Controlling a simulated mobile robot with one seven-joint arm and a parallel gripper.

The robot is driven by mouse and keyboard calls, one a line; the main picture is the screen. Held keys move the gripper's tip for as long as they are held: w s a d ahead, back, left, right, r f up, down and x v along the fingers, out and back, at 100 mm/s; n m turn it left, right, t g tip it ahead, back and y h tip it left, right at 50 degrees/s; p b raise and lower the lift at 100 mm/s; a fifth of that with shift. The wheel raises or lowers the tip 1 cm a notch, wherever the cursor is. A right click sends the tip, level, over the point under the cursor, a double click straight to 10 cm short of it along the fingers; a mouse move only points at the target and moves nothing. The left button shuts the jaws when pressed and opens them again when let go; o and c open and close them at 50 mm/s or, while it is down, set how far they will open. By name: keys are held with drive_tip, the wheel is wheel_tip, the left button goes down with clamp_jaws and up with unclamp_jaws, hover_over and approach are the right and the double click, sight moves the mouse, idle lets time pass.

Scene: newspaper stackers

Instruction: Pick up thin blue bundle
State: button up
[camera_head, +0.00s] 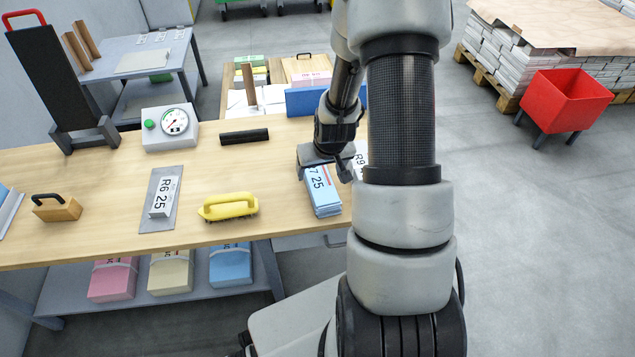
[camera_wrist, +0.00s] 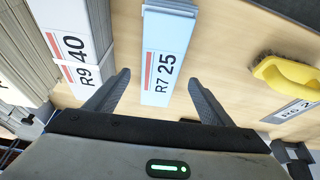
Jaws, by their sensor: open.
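The thin blue bundle (camera_head: 324,201) has a white label reading R7 25 and lies near the right end of the wooden table. In the wrist view the blue bundle (camera_wrist: 155,95) lies flat, straight ahead between my finger lines. My gripper (camera_head: 323,170) is above the far part of the bundle in the head view. In the wrist view my gripper (camera_wrist: 158,78) is open and empty, with one finger to each side of the bundle. I cannot tell how high the fingertips are above the table.
A white bundle labelled R9 40 (camera_wrist: 78,42) lies left of the blue one in the wrist view. A yellow brush (camera_head: 229,207), an R6 25 bundle (camera_head: 162,200) and a dial scale (camera_head: 170,128) stand on the table (camera_head: 100,225). Other bundles, including a blue one (camera_head: 231,268), lie on the shelf below.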

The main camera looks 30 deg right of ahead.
sight(318, 175)
drive_tip(key=b+x, duration=0.1)
drive_tip(key=x, duration=0.5)
drive_tip(key=shift+w+b, duration=0.15)
drive_tip(key=shift+b, duration=0.2)
drive_tip(key=shift+r, duration=0.1)
drive_tip(key=c, duration=1.7)
drive_tip(key=shift+o, duration=0.2)
wheel_tip(318, 175, up, 10)
drive_tip(key=p, duration=0.2)
drive_tip(key=shift+p, duration=0.35)
